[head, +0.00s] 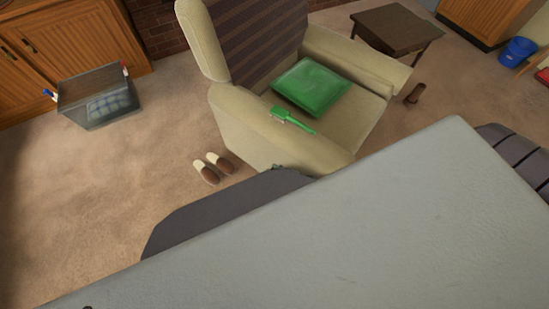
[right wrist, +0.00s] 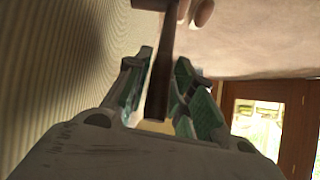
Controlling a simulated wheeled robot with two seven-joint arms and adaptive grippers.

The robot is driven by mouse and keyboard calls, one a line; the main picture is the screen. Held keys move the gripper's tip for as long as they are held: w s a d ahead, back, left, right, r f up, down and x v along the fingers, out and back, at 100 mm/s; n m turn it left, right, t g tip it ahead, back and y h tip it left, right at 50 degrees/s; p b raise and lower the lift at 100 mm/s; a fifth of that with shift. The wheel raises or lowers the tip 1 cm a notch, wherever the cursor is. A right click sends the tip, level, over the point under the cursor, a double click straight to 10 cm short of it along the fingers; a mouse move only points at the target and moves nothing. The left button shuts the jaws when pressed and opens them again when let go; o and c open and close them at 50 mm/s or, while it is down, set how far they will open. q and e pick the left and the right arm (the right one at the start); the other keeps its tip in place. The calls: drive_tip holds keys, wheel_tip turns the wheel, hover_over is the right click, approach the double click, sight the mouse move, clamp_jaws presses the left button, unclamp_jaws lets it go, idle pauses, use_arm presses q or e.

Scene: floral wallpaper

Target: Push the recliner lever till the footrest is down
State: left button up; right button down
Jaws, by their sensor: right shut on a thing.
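The beige recliner (head: 240,125) stands at the upper middle of the head view, with a striped brown back. Its front and footrest are hidden behind my own grey body part. The dark lever (right wrist: 160,75) runs between the fingers of my right gripper (right wrist: 157,95) in the right wrist view, beside the ribbed chair side. The right gripper is shut on the lever. In the head view only a small bit of this gripper (head: 279,167) shows, low against the chair's side. My left gripper is not in view.
A green cushion (head: 312,84) lies on the seat and a green brush (head: 292,120) on the armrest. Slippers (head: 207,173) lie on the carpet beside the chair. A clear bin (head: 97,115), a brown side table (head: 395,28) and a blue bucket (head: 518,50) stand farther off.

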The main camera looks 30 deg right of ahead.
drive_tip(key=shift+s+d+f, duration=0.35)
drive_tip(key=shift+s+f, duration=0.15)
drive_tip(key=shift+s, duration=0.05)
drive_tip(key=c, duration=1.5)
unclamp_jaws()
drive_tip(key=shift+r, duration=0.2)
drive_tip(key=shift+w, duration=0.15)
drive_tip(key=shift+a+r, duration=0.1)
drive_tip(key=shift+r, duration=0.05)
drive_tip(key=v, duration=1.2)
